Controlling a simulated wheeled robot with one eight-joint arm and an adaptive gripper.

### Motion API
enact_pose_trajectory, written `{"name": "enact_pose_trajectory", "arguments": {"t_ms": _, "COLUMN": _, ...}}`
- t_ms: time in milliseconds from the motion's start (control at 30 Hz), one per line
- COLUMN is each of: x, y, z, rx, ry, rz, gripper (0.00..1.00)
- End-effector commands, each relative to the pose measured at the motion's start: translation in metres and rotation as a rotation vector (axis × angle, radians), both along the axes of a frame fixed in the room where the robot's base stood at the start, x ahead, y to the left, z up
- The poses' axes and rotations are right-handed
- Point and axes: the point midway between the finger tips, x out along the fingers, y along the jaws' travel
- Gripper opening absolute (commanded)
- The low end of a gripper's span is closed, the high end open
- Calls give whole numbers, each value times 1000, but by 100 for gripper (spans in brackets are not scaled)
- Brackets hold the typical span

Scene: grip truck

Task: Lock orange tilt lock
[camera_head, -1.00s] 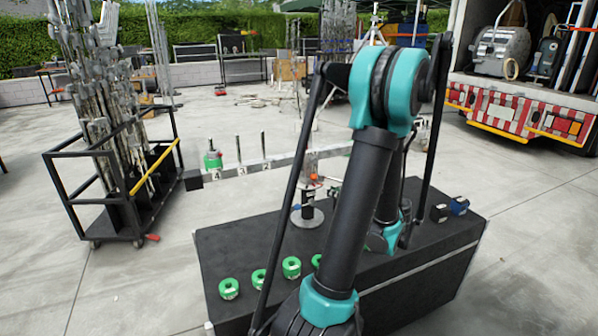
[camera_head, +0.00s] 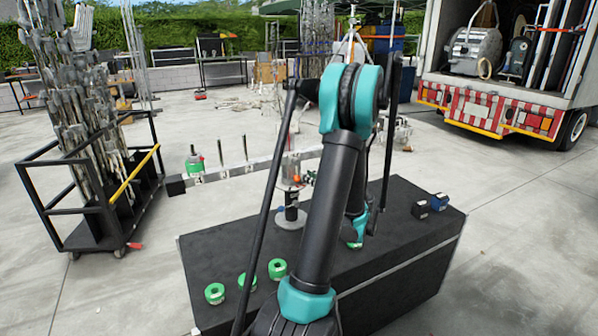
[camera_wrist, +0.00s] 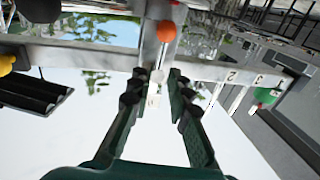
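The orange tilt lock shows as a round orange knob in the wrist view (camera_wrist: 166,31), on a pale metal post beyond my fingertips. It is a small orange spot in the head view (camera_head: 297,179), on the stand that carries the long bar (camera_head: 232,172). My gripper (camera_wrist: 157,88) is open, with its two dark green fingers apart and nothing held between them. The knob is apart from both fingertips, near the top of the wrist picture. In the head view my arm hides most of my gripper.
The stand rises from a black bench (camera_head: 225,248). Several green discs (camera_head: 277,268) lie along its near side, and small dark blocks (camera_head: 420,210) at its right. A black cart (camera_head: 98,224) with metal stands is at left, a truck (camera_head: 500,110) at back right. Open pavement surrounds the bench.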

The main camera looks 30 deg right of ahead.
Motion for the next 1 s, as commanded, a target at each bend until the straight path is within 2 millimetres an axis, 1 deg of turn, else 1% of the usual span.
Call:
{"name": "enact_pose_trajectory", "arguments": {"t_ms": 33, "x": 11, "y": 3, "z": 0, "rx": 0, "ry": 0, "rz": 5, "gripper": 18}}
{"name": "enact_pose_trajectory", "arguments": {"t_ms": 200, "x": 39, "y": 6, "z": 0, "rx": 0, "ry": 0, "rz": 3, "gripper": 18}}
{"name": "enact_pose_trajectory", "arguments": {"t_ms": 300, "x": 51, "y": 8, "z": 0, "rx": 0, "ry": 0, "rz": 2, "gripper": 18}}
{"name": "enact_pose_trajectory", "arguments": {"t_ms": 400, "x": 58, "y": 9, "z": 0, "rx": 0, "ry": 0, "rz": 2, "gripper": 18}}
{"name": "enact_pose_trajectory", "arguments": {"t_ms": 533, "x": 62, "y": 9, "z": 0, "rx": 0, "ry": 0, "rz": 0, "gripper": 18}}
{"name": "enact_pose_trajectory", "arguments": {"t_ms": 767, "x": 63, "y": 9, "z": 0, "rx": 0, "ry": 0, "rz": 0, "gripper": 18}}
{"name": "enact_pose_trajectory", "arguments": {"t_ms": 900, "x": 63, "y": 9, "z": 0, "rx": 0, "ry": 0, "rz": 0, "gripper": 2}}
{"name": "enact_pose_trajectory", "arguments": {"t_ms": 933, "x": 63, "y": 9, "z": 0, "rx": 0, "ry": 0, "rz": 0, "gripper": 0}}
{"name": "enact_pose_trajectory", "arguments": {"t_ms": 1000, "x": 63, "y": 9, "z": 0, "rx": 0, "ry": 0, "rz": 0, "gripper": 0}}
